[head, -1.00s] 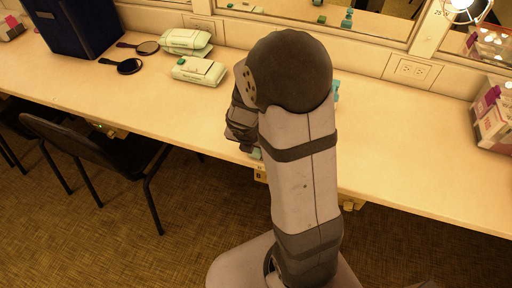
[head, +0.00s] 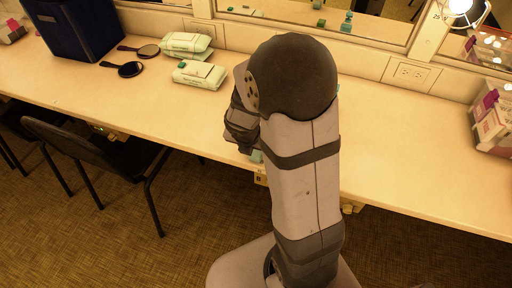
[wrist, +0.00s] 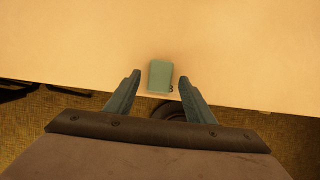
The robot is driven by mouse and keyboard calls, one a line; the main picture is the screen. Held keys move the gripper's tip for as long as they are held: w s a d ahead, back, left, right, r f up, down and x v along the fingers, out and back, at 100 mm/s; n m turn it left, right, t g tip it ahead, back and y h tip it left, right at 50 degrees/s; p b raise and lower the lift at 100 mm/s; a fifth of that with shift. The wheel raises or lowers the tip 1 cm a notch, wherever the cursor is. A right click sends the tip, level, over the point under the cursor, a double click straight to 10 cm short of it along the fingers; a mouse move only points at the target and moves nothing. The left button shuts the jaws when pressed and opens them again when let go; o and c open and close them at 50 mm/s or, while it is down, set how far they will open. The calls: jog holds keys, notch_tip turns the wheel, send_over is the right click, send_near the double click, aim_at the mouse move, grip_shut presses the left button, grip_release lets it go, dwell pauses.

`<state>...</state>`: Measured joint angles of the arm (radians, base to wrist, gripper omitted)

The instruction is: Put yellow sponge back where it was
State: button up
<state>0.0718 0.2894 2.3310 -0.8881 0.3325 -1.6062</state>
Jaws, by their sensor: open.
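I see no yellow sponge in either view. A small green-teal block (wrist: 160,76) lies on the table near its front edge in the wrist view. My gripper (wrist: 158,80) is open, with one finger on each side of the block and a gap to both. A sliver of a teal thing (head: 256,156) shows at the table's front edge beside my arm in the head view. My arm hides the gripper and much of the table's middle there.
Two wipes packs (head: 200,74) (head: 186,44), two dark hand mirrors (head: 130,69) (head: 147,49) and a dark blue bin (head: 75,28) stand at the left. A box of items (head: 494,122) is at the right. A black chair (head: 95,165) stands in front. The table right of my arm is clear.

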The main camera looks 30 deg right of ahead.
jog(key=p+v, duration=0.3)
jog(key=v, duration=0.7)
jog(key=shift+p, duration=0.3)
jog(key=shift+s+r, duration=0.1)
jog(key=shift+s, duration=0.05)
jog(key=s+a+m+g+y, duration=0.1)
jog(key=s+a+m, duration=0.2)
jog(key=m, duration=1)
jog(key=s+a+m+g+y, duration=0.2)
jog(key=s+m, duration=0.6)
jog(key=m, duration=0.6)
jog(key=shift+s+a+f, duration=0.35)
jog(key=shift+s+a, duration=0.05)
jog(key=shift+a, duration=0.25)
jog(key=shift+r+p, duration=0.65)
